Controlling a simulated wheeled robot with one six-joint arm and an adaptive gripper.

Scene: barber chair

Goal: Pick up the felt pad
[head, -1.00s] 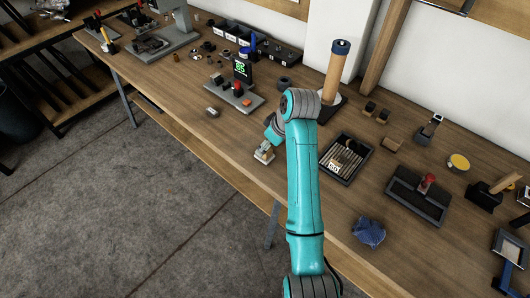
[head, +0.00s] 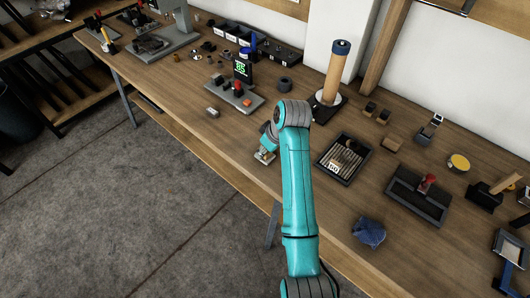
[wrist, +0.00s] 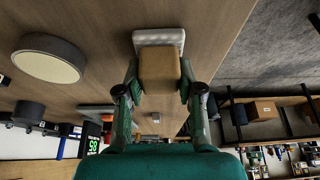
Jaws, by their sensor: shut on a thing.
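A tan, rounded block, which I take to be the felt pad (wrist: 159,68), sits between the fingers of my gripper (wrist: 159,80) in the wrist view. The fingers are shut on its two sides. A pale, silvery piece (wrist: 160,38) shows just beyond the pad; I cannot tell whether they touch. In the head view my gripper (head: 266,152) is low at the bench's front edge, with the small pale piece (head: 264,158) below it. The pad is mostly hidden there by the gripper.
The wooden bench (head: 222,133) carries a slatted dark tray (head: 343,158) to the right of my arm. A post on a stand (head: 334,75) rises behind it. A device with a green display (head: 242,69) stands to the left. A blue cloth (head: 369,232) lies at front right.

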